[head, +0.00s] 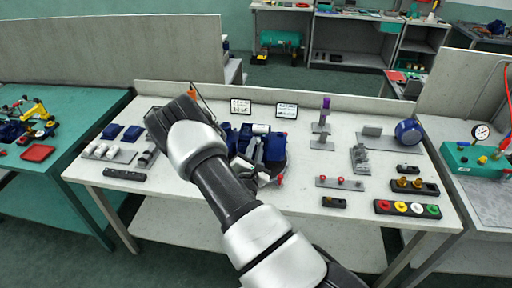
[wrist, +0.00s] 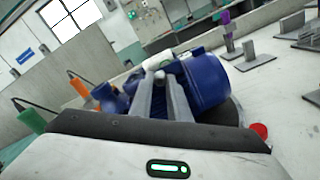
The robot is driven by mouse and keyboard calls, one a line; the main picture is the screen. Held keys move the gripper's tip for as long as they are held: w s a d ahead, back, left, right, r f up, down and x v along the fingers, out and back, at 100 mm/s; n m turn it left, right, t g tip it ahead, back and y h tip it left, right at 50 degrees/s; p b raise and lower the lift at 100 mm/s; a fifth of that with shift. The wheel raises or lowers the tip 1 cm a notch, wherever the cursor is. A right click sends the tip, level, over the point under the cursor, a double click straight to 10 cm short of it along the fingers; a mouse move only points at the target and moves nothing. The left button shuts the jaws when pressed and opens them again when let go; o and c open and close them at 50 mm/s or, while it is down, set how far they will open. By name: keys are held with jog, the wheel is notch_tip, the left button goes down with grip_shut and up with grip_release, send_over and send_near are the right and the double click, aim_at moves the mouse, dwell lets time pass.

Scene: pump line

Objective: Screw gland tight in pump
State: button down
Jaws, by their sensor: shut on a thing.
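The blue pump (head: 274,148) stands in the middle of the white bench; in the wrist view its large blue body (wrist: 206,80) is right of my fingers, with more blue parts at the left. My gripper (head: 256,150) is at the pump, its grey fingers reaching into the pump's near side. In the wrist view my gripper (wrist: 159,78) is shut on a small pale piece (wrist: 160,74), which I take to be the gland. It is mostly hidden between the fingertips. I cannot tell whether it is seated in the pump or how far its thread is in.
Right of the pump are a stand with a purple top (head: 326,102), a red-knobbed rack (head: 340,183), a tray of coloured rings (head: 407,209) and a blue round part (head: 408,132). White parts on a rack (head: 108,152) lie at the left. The front middle of the bench is fairly clear.

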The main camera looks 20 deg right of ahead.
jog(key=c, duration=1.8)
grip_release()
jog(key=shift+o, duration=0.2)
jog(key=n, duration=0.2)
jog(key=shift+n, duration=0.8)
jog(key=shift+p, duration=0.3)
jog(key=n, duration=0.3)
jog(key=shift+p, duration=0.35)
jog(key=shift+n, duration=0.4)
